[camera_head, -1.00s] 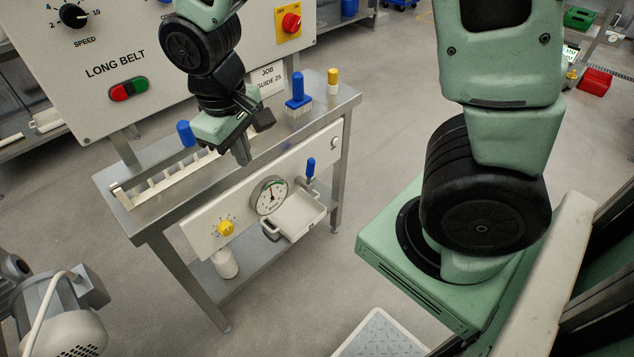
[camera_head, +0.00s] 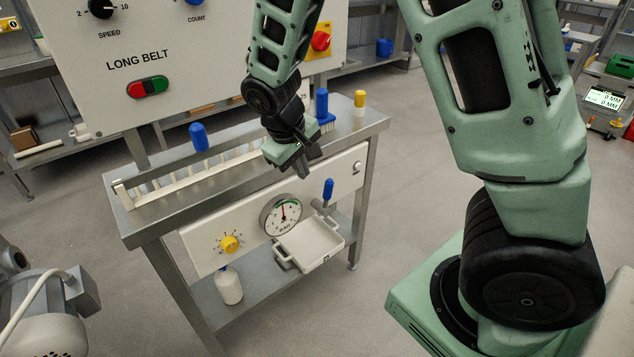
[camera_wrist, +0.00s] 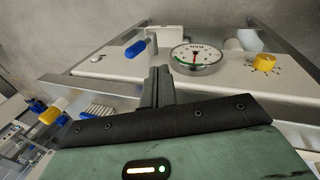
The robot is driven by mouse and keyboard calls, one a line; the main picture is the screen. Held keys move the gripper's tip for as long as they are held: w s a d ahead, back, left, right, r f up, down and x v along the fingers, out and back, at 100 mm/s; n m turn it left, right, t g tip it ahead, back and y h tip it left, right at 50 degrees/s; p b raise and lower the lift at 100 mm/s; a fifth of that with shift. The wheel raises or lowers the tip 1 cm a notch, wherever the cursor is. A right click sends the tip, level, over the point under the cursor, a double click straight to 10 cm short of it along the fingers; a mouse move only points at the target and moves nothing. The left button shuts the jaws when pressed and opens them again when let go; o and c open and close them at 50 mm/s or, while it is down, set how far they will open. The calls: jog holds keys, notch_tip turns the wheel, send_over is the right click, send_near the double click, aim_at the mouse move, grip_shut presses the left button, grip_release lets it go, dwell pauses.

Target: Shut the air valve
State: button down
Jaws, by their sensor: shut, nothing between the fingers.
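The air valve appears to be the blue-handled lever (camera_head: 328,190) on the white front panel (camera_head: 203,242) of the metal bench. Its handle points up, tilted slightly right, beside the round pressure gauge (camera_head: 282,216), whose needle points nearly straight up. The blue lever also shows in the wrist view (camera_wrist: 135,49), left of the gauge (camera_wrist: 196,58). My gripper (camera_head: 306,170) is shut and empty, above the gauge and up and left of the lever. In the wrist view its closed fingers (camera_wrist: 157,86) point toward the panel, apart from the lever.
A white tray (camera_head: 318,262) sticks out below the gauge and lever. A yellow knob (camera_head: 229,243) is left of the gauge. On the bench top are a white slotted rack (camera_head: 160,188), a blue-handled brush (camera_head: 322,104) and a yellow-capped item (camera_head: 360,99). A bottle (camera_head: 229,287) stands on the lower shelf.

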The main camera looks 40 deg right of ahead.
jog(key=b, duration=0.2)
send_near(325, 197)
notch_tip(325, 197, down, 4)
jog(key=a, duration=0.3)
jog(key=d, duration=0.4)
jog(key=shift+w+d+f, duration=0.1)
jog(key=shift+w+f, duration=0.1)
jog(key=shift+f, duration=0.2)
jog(key=shift+d+r+p, duration=0.15)
jog(key=shift+p, duration=0.2)
